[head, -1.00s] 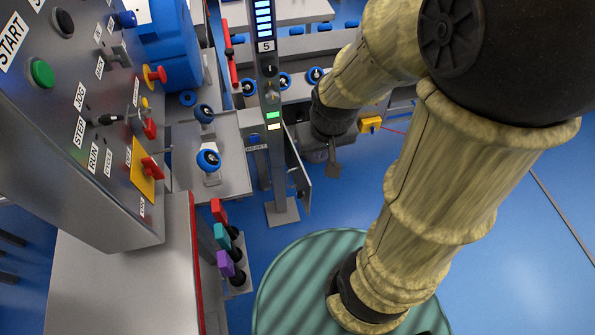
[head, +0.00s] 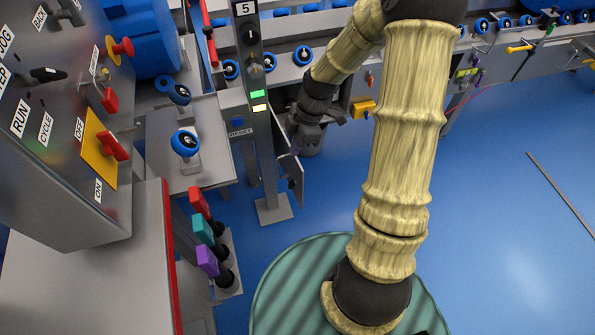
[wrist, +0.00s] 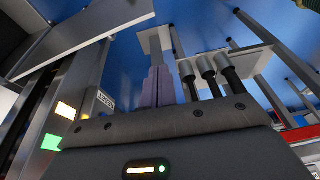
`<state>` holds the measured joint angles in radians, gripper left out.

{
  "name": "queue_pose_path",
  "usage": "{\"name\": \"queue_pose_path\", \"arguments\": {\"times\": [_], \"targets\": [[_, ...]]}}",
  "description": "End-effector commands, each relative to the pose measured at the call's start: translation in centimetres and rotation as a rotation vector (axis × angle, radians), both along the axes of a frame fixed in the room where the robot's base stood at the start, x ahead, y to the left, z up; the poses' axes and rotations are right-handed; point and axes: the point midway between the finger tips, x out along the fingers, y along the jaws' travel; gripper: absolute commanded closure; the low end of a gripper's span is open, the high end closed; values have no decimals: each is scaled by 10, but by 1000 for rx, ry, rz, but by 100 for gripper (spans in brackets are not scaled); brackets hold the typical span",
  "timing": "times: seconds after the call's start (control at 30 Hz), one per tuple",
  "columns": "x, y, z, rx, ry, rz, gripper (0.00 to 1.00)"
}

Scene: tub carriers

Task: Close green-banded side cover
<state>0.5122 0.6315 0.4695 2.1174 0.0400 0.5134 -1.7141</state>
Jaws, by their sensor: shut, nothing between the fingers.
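A thin grey hinged panel (head: 292,178), perhaps the side cover, stands open at an angle beside the grey post. No green band shows on it. A grey plate in the wrist view (wrist: 85,38), at the upper left, is probably the same panel. My gripper (head: 296,148) is close to the panel's upper edge, partly hidden by my wrist. In the wrist view its fingers (wrist: 159,86) are shut together with nothing between them. I cannot tell whether they touch the panel.
The grey post (head: 262,150) carries a "5", dials and green and yellow lights. A blue RESET button (head: 237,122) is left of it. Red, teal and purple handles (head: 204,230) stand nearer. A yellow box (head: 363,109) is right of my gripper. Blue floor at right is open.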

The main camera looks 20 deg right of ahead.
Motion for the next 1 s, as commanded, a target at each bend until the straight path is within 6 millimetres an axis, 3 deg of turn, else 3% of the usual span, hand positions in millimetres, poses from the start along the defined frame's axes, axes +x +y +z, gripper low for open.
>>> {"name": "queue_pose_path", "arguments": {"times": [0.03, 0.1, 0.57, 0.77, 1.0], "targets": [[4, -1, -11, 20, -11, 38, 100], [7, 0, -15, 38, -24, 83, 100], [7, 1, -18, 45, -30, 107, 100], [6, 9, -40, 44, -27, 107, 100], [5, 23, -80, 45, -27, 106, 100]]}}
